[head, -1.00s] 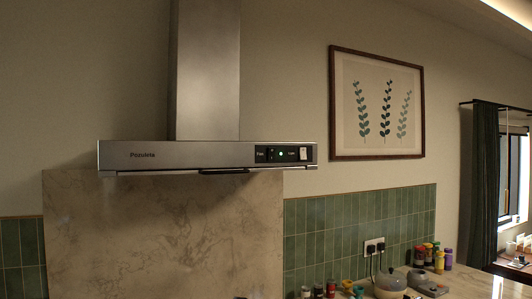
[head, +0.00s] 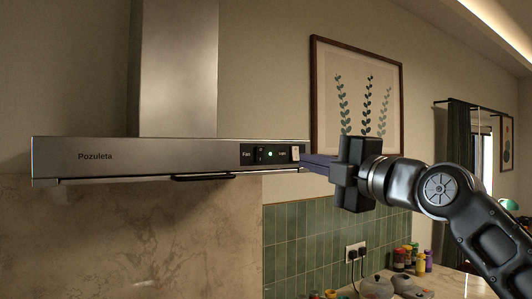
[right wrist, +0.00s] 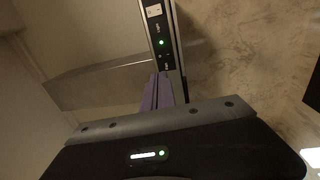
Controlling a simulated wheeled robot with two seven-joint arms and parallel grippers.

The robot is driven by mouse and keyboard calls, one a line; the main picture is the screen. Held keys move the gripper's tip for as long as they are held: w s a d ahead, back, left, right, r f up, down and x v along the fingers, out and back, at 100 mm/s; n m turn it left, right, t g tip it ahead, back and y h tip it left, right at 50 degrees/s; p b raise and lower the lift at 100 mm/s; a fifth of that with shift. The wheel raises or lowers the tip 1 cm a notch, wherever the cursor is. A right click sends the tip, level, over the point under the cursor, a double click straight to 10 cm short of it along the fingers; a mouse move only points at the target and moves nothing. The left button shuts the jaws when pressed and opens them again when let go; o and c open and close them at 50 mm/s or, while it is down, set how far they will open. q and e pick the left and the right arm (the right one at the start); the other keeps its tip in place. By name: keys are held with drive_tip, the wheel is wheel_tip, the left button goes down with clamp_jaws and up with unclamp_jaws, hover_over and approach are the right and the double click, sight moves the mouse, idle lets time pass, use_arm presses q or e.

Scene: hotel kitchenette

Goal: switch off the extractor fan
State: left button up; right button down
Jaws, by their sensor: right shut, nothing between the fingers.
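The extractor hood (head: 150,156) is a steel bar with a chimney on the wall. Its dark control panel (head: 250,160) is at the bar's right end, with a Fan label, a small dark switch (head: 259,155), a lit green light (head: 269,154) and a white switch (head: 295,153). The right wrist view also shows the green light (right wrist: 162,43) and white switch (right wrist: 154,11). My right gripper (head: 306,161) is shut and empty, its purple fingers (right wrist: 158,92) beside the panel's right end in the head view. I cannot tell whether they touch it. My left gripper is out of view.
A framed plant picture (head: 357,95) hangs behind my right arm. Below are green tiles (head: 300,235), a wall socket (head: 355,250) and a counter with several jars (head: 405,258) and a kettle (head: 376,287). The space in front of the hood's left part is clear.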

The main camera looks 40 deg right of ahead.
sight(260, 150)
drive_tip(key=shift+w, duration=0.15)
drive_tip(key=w+p, duration=0.2)
drive_tip(key=w, duration=0.2)
drive_tip(key=w+r+p, duration=0.1)
drive_tip(key=w+p, duration=0.1)
drive_tip(key=w, duration=0.2)
drive_tip(key=w+p, duration=0.2)
drive_tip(key=w, duration=0.3)
drive_tip(key=shift+w+r+p, duration=0.1)
drive_tip(key=shift+r+p, duration=0.25)
drive_tip(key=shift+r, duration=0.05)
drive_tip(key=shift+w+d, duration=0.1)
drive_tip(key=shift+w, duration=0.2)
drive_tip(key=shift+f, duration=0.1)
